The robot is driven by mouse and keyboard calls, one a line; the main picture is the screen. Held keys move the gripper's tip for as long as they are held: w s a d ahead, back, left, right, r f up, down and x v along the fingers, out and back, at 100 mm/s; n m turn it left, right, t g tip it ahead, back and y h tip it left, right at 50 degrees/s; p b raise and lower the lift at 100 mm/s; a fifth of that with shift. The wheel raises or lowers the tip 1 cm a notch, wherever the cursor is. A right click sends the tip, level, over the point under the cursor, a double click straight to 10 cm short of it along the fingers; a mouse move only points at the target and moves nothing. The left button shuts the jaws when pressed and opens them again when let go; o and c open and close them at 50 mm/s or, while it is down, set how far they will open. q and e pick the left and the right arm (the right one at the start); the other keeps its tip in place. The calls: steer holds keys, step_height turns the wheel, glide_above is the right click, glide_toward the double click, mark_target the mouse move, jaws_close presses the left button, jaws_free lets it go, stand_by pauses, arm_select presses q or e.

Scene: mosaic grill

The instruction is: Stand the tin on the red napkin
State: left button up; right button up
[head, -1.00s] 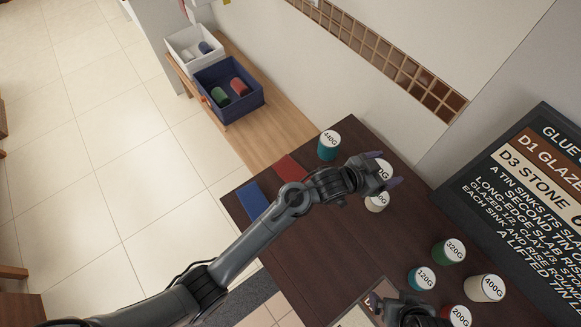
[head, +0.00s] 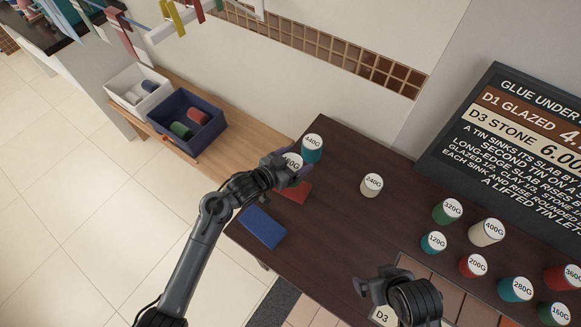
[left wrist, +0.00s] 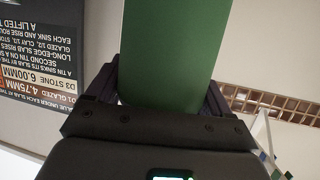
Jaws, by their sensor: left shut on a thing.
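My left gripper (head: 285,170) is shut on a tin (head: 292,161) with a white, partly covered label on top. In the left wrist view the tin (left wrist: 166,55) is green and fills the space between the fingers. In the head view the gripper and tin appear over the far edge of the red napkin (head: 297,192), which is partly hidden. I cannot tell whether the tin's base touches anything. My right gripper (head: 369,299) looks open and empty, near the table's front by the brown slabs.
A teal 440G tin (head: 312,149) stands close beside the held tin. A blue napkin (head: 263,228) lies nearer. A white 240G tin (head: 371,185) stands to the right, with several tins further right. A side bench holds a blue crate (head: 212,142) and a white crate (head: 122,103).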

arm_select(q)
steer(key=shift+w+a+f, duration=0.2)
steer(key=shift+a+f, duration=0.15)
steer(key=shift+a, duration=0.15)
steer(key=shift+f+b, duration=0.35)
steer(key=shift+f, duration=1.55)
steer(key=shift+f, duration=0.1)
